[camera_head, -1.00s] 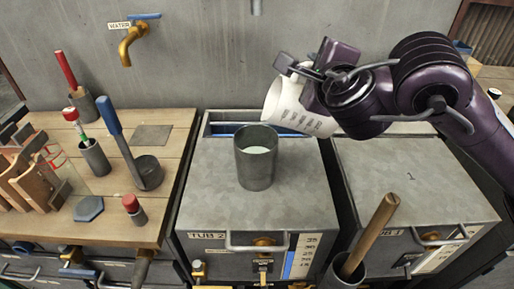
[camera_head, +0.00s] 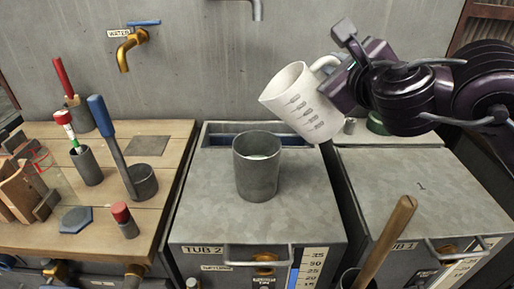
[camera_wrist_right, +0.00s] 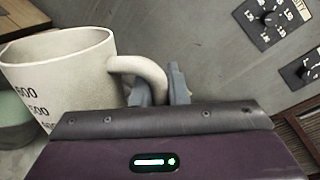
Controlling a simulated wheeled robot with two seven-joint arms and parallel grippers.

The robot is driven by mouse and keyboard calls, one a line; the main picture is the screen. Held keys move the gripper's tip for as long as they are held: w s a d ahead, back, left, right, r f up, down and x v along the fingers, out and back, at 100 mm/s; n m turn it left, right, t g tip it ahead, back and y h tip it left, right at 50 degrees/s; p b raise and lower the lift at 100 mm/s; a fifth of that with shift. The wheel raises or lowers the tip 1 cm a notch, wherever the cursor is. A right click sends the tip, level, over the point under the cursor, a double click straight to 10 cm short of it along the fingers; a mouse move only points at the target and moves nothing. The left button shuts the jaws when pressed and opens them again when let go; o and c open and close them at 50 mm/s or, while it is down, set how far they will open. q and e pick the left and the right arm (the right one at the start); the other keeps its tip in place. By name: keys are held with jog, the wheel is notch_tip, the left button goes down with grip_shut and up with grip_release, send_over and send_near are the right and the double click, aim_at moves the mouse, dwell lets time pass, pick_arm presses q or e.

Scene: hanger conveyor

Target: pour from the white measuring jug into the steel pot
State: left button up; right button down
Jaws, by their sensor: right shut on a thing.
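The white measuring jug (camera_head: 303,104) is in the air above the back right of the tub 2 lid, tilted with its mouth toward the upper left. My right gripper (camera_head: 338,78) is shut on its handle; the handle and the finger ends also show in the right wrist view (camera_wrist_right: 158,85). The steel pot (camera_head: 257,172) stands upright on the tub 2 lid, below and left of the jug, apart from it. Something pale shows inside the pot. No stream shows between jug and pot. The jug's inside is hidden in the head view. My left gripper is out of view.
A wooden bench (camera_head: 170,190) on the left holds a blue-handled tool (camera_head: 110,135), small cups and a red-capped item (camera_head: 124,220). A wooden handle (camera_head: 390,235) sticks up at front right. A brass tap (camera_head: 128,50) is on the wall.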

jog(key=f+m+b, duration=0.1)
jog(key=b, duration=0.1)
jog(key=f+m+b, duration=0.2)
jog(key=b, duration=0.1)
jog(key=shift+d+y, duration=0.35)
jog(key=shift+y, duration=0.05)
jog(key=shift+m+t+b, duration=0.3)
jog(key=shift+m+b, duration=0.2)
